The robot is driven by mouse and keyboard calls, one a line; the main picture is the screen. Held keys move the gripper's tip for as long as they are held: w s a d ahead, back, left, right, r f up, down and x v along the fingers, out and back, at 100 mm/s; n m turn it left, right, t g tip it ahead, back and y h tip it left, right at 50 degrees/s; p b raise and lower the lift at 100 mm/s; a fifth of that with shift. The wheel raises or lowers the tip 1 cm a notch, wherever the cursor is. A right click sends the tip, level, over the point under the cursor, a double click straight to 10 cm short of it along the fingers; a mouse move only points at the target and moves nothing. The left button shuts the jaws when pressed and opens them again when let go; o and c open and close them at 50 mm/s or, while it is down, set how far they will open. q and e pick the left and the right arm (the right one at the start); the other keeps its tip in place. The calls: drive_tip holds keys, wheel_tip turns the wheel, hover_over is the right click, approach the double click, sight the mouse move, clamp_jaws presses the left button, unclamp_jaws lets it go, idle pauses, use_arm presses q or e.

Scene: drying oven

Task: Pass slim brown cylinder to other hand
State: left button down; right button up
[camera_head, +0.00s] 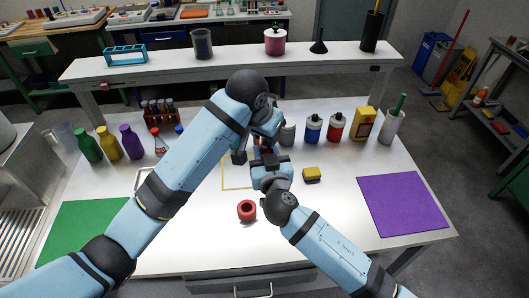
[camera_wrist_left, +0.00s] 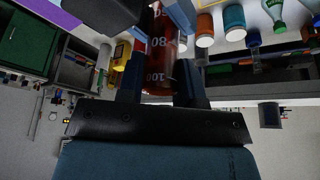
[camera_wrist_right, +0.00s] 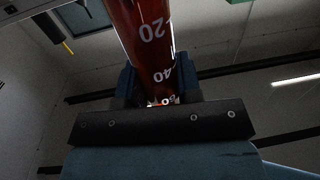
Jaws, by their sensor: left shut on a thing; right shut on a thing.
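The slim brown cylinder is amber-brown with white number marks. It shows between the fingers in the left wrist view (camera_wrist_left: 160,55) and in the right wrist view (camera_wrist_right: 145,45). My left gripper (camera_head: 265,135) is shut on it near the 80 and 100 marks. My right gripper (camera_head: 265,160) is shut on it too, near the 40 mark. Both grippers meet over the middle of the white table (camera_head: 215,235). In the head view the arms hide most of the cylinder.
A green mat (camera_head: 80,230) is at left, a purple mat (camera_head: 403,205) at right. Bottles (camera_head: 105,143) and cans (camera_head: 313,128) stand along the back, below a raised shelf (camera_head: 230,62).

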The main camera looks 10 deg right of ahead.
use_arm(q)
drive_tip(key=c, duration=0.7)
unclamp_jaws()
drive_tip(key=shift+d+r, duration=0.1)
drive_tip(key=shift+d, duration=0.1)
use_arm(e)
drive_tip(key=shift+s+a, duration=0.15)
drive_tip(key=shift+a, duration=0.15)
drive_tip(key=shift+d, duration=0.1)
